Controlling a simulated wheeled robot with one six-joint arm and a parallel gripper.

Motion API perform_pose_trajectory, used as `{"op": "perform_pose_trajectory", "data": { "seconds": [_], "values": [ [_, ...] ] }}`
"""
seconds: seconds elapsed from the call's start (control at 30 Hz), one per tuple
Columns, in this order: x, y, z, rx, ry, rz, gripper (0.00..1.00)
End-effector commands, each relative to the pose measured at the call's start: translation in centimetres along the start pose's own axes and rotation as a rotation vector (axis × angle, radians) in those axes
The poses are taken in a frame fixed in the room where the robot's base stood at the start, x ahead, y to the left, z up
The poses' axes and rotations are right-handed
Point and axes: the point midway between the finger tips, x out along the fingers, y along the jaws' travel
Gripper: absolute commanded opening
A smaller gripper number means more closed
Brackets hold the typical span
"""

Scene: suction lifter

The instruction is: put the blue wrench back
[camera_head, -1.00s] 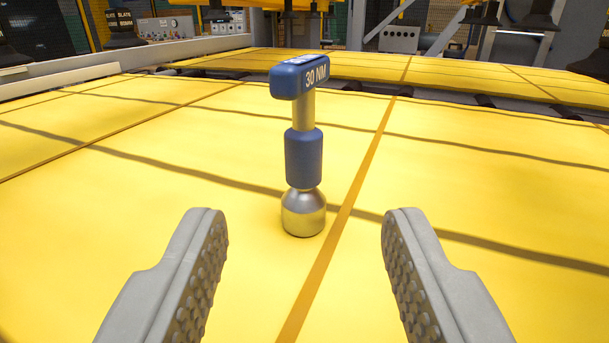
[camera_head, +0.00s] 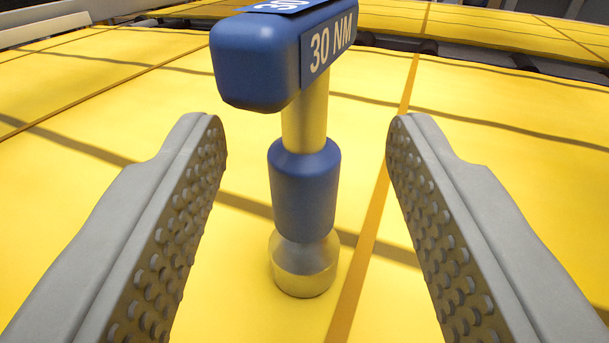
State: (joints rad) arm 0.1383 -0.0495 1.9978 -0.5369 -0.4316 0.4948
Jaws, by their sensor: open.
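The blue wrench (camera_head: 304,190) stands upright on its silver base on a yellow surface. Its blue head is marked "30 NM", and a blue sleeve sits around the middle of its metal shaft. My gripper (camera_head: 307,135) is open, with one grey studded finger on each side of the wrench. The wrench shows between the two fingers, with a visible gap on both sides and no contact seen. From this view I cannot tell exactly how deep the wrench is between the fingertips.
The yellow surface (camera_head: 90,195) spreads all around the wrench, with darker orange seams and shadow lines across it. It is clear of other objects near the wrench. A dark gap crosses the surface at the back right, with more yellow panels beyond.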

Motion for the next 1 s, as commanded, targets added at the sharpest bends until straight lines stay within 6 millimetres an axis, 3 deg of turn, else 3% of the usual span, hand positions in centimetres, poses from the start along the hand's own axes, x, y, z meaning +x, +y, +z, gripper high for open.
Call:
{"op": "perform_pose_trajectory", "data": {
  "seconds": [0.27,0.6,0.87,1.0],
  "values": [
    [1.3,0.0,0.2,0.002,0.000,0.000,0.47],
    [5.2,-0.1,0.6,0.001,0.000,0.000,0.47],
    [5.4,-0.1,0.6,0.001,0.001,0.000,0.47],
    [5.4,-0.1,0.6,0.001,0.001,0.000,0.21]
  ]
}}
